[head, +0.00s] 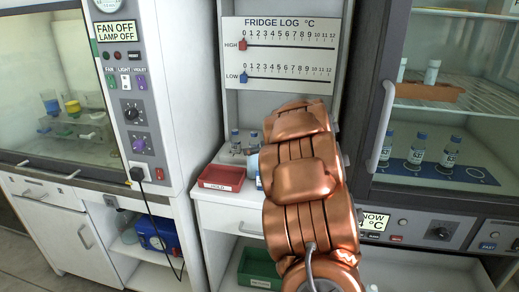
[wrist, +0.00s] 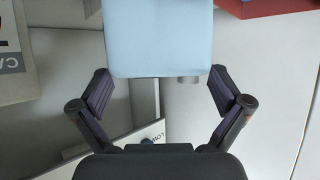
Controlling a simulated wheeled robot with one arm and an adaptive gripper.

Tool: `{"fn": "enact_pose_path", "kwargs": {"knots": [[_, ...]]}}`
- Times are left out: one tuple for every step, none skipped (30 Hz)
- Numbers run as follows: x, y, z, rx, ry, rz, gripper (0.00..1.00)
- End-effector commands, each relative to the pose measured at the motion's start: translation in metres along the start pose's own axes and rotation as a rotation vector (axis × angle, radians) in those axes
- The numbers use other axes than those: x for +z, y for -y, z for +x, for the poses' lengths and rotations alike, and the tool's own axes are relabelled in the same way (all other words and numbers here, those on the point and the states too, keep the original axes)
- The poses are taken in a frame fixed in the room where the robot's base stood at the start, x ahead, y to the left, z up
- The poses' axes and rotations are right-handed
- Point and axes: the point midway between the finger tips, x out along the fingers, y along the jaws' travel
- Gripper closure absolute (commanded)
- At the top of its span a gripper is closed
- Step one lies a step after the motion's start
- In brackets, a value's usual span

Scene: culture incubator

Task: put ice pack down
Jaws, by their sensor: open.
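The ice pack is a light blue, flat block (wrist: 160,40) at the top middle of the wrist view, with a small grey cap on its near edge. My gripper (wrist: 160,88) is open, with one finger on each side of the pack's near end and a visible gap on both sides. In the head view only a sliver of the pack (head: 254,165) shows beside my copper-coloured arm, which hides the rest and my gripper. Whether the pack rests fully on the counter cannot be seen.
A red tray marked HOLD (head: 221,178) stands on the white counter left of my arm. Small vials (head: 235,142) stand behind it. The fridge log board (head: 280,55) is on the wall behind. A glass-doored fridge (head: 440,120) is at right, a fume cabinet (head: 60,80) at left.

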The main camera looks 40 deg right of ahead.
Motion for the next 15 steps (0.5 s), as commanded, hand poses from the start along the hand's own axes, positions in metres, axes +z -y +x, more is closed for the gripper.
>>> {"fn": "enact_pose_path", "kwargs": {"knots": [[-0.001, -0.001, -0.004, 0.002, -0.001, -0.001, 0.00], [-0.001, -0.001, -0.006, 0.002, -0.001, -0.001, 0.00], [-0.001, -0.001, -0.010, 0.003, -0.001, -0.001, 0.00], [-0.001, -0.001, -0.013, 0.003, -0.001, -0.001, 0.00], [-0.001, -0.001, -0.017, 0.003, -0.001, 0.000, 0.00], [-0.001, -0.001, -0.022, 0.003, -0.001, 0.000, 0.00], [-0.001, -0.001, -0.027, 0.002, 0.000, 0.001, 0.00], [0.000, -0.001, -0.032, 0.002, 0.000, 0.001, 0.00], [0.000, -0.001, -0.038, 0.002, 0.000, 0.001, 0.00], [-0.001, -0.001, -0.043, 0.002, -0.001, 0.000, 0.00], [-0.001, -0.001, -0.048, 0.002, -0.001, 0.000, 0.00], [-0.002, 0.000, -0.054, 0.002, -0.002, 0.000, 0.00], [-0.002, -0.001, -0.059, 0.003, -0.002, -0.001, 0.00], [-0.001, -0.001, -0.063, 0.003, -0.001, -0.001, 0.00], [-0.001, -0.002, -0.069, 0.004, -0.001, -0.001, 0.00]]}}
